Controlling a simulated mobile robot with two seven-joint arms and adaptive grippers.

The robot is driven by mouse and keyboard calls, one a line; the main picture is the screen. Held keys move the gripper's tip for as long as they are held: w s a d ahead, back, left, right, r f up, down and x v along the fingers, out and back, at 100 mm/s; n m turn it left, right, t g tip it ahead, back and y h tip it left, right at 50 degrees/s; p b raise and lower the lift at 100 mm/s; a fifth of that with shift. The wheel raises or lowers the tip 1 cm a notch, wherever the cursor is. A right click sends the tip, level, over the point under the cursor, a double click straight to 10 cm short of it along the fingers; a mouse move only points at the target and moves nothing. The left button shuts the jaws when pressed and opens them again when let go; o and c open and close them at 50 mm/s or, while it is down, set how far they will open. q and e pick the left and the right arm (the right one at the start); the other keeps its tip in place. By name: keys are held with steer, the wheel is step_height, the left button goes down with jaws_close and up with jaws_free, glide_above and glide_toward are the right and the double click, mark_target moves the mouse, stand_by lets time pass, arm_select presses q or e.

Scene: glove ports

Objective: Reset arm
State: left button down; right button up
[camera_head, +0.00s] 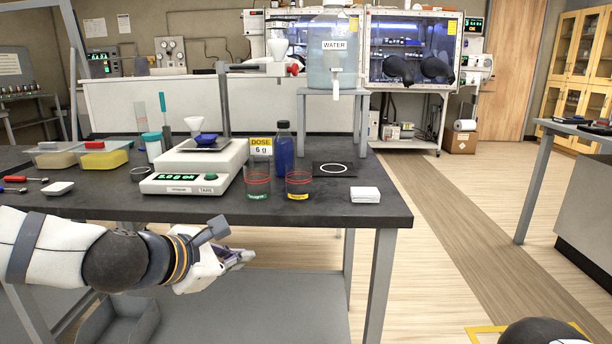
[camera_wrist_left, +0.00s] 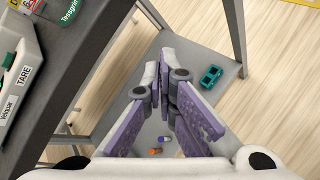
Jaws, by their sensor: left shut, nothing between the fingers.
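My left arm comes in from the left in the head view. Its gripper (camera_head: 238,258) is in front of the table's front edge, below the tabletop and pointing right. In the left wrist view the purple-padded fingers (camera_wrist_left: 167,82) are together at the tips, with nothing between them. The gripper touches nothing that I can see. My right gripper is in neither view; only a dark rounded shape shows at the bottom right of the head view, and I cannot tell what it is.
The dark tabletop (camera_head: 390,212) holds a scale (camera_head: 195,172), two glasses (camera_head: 258,182), a blue bottle (camera_head: 284,150) and white pads (camera_head: 365,194). A grey lower shelf (camera_head: 290,300) lies beneath; a teal object (camera_wrist_left: 210,77) sits there. The floor (camera_head: 470,190) to the right is clear.

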arm_select(q)
steer(key=s+f+m+g+y+p, duration=0.2)
steer(key=s+f+m+g, duration=0.7)
steer(key=s+f, duration=1.5)
steer(key=s+a+m+g+y, duration=0.1)
steer(key=s+a+m, duration=0.2)
steer(key=s, duration=0.6)
steer(key=s+a+f+m+g+y+p, duration=0.1)
steer(key=s+a+m, duration=0.3)
steer(key=s, duration=0.5)
steer(key=s+a+m+g+y+p, duration=0.1)
steer(key=s+a+m, duration=0.2)
steer(key=s+m, duration=0.3)
steer(key=s, duration=0.3)
steer(key=shift+a+f+m+g, duration=0.15)
steer(key=shift+a+m+g, duration=0.05)
steer(key=shift+m+g, duration=0.1)
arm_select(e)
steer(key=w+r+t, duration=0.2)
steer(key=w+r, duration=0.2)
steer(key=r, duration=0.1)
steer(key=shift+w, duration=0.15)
